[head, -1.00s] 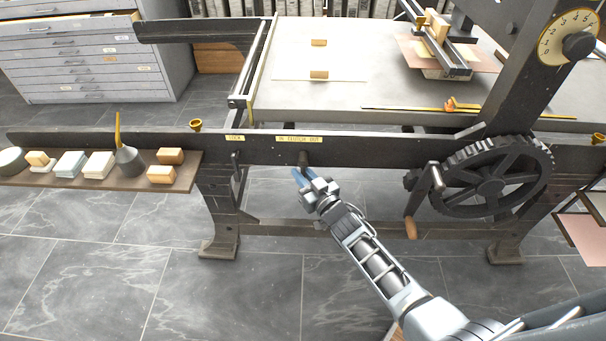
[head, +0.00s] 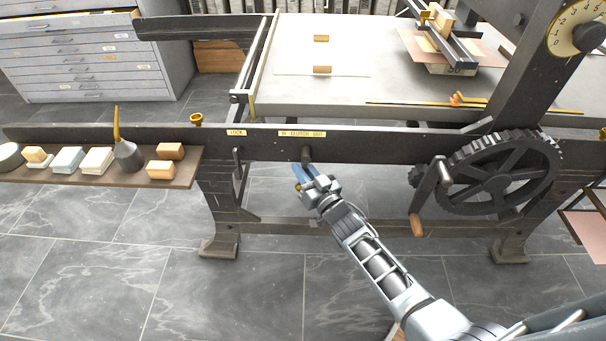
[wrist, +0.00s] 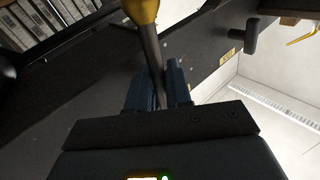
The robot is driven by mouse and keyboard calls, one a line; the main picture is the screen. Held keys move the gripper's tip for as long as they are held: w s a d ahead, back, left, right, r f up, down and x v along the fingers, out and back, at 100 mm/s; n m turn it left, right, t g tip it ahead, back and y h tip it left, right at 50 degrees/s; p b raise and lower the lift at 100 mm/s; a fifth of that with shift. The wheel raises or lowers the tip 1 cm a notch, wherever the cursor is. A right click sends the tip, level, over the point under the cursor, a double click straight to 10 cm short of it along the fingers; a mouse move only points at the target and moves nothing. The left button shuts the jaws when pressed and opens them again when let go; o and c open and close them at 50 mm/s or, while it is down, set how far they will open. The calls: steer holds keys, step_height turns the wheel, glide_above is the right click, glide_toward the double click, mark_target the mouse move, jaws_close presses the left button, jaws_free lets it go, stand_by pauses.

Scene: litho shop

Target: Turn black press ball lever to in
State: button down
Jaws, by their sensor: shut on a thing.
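The press's ball lever hangs from a dark pivot (head: 306,154) on the dark rail, under a pale label (head: 302,133) that seems to read in, clutch, out from left to right. Its brass ball (head: 297,187) shows low at the left of my gripper (head: 305,174), so the lever seems to lean slightly left. In the wrist view the brass ball (wrist: 141,8) and grey shaft (wrist: 152,50) are plain. My gripper's blue fingers (wrist: 157,85) are shut around the shaft, below the ball in that picture. Part of the shaft is hidden by the fingers in the head view.
A lock lever (head: 237,165) hangs to the left, under its own label (head: 236,133). A gear wheel (head: 500,180) with a wooden-handled crank (head: 417,222) stands to the right. A shelf (head: 190,178) of small blocks is at the left. The floor in front is clear.

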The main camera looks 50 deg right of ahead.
steer(key=m+b, duration=0.1)
steer(key=t+b, duration=0.1)
steer(key=m+b, duration=0.1)
steer(key=b, duration=0.1)
steer(key=shift+w+a+f+m+h, duration=0.25)
steer(key=shift+w+a+m+h, duration=0.05)
steer(key=shift+w+h, duration=0.1)
steer(key=shift+w+a+r+m+t+h+b, duration=0.15)
steer(key=shift+m+t+h+b, duration=0.3)
steer(key=shift+m+b, duration=0.55)
steer(key=m+b, duration=0.1)
steer(key=m+h+b, duration=0.1)
steer(key=b, duration=0.1)
steer(key=shift+w+a+r+m+t+h, duration=0.15)
steer(key=shift+w+r+m+t+h, duration=0.1)
steer(key=shift+r+m, duration=0.1)
steer(key=shift+w+a+r+m+h+b, duration=0.1)
steer(key=shift+r+m+h+b, duration=0.2)
steer(key=shift+m+h+b, duration=0.6)
steer(key=shift+r+m, duration=0.15)
steer(key=shift+m, duration=0.2)
steer(key=c, duration=1.2)
jaws_free()
steer(key=shift+p+v, duration=0.3)
steer(key=shift+v, duration=3.6)
